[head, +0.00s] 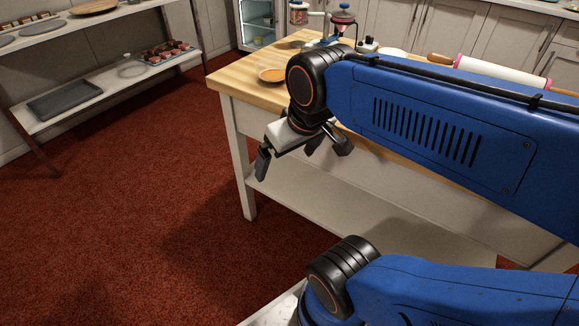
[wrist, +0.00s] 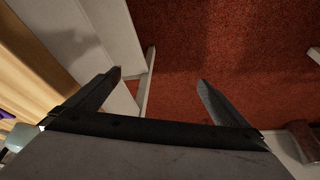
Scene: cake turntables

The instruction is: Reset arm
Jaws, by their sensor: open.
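My gripper (head: 302,160) hangs below the end of my blue arm, in front of the near left corner of the wooden-topped table (head: 238,88). Its two dark fingers are spread apart with nothing between them. In the wrist view the gripper (wrist: 160,86) shows the same spread fingers, with red carpet and part of the white table frame beyond.
A rolling pin (head: 500,70) lies behind my arm. Shelves (head: 125,90) at the left hold a grey tray (head: 64,100) and small cakes (head: 167,52). Red carpet (head: 130,230) is clear at left.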

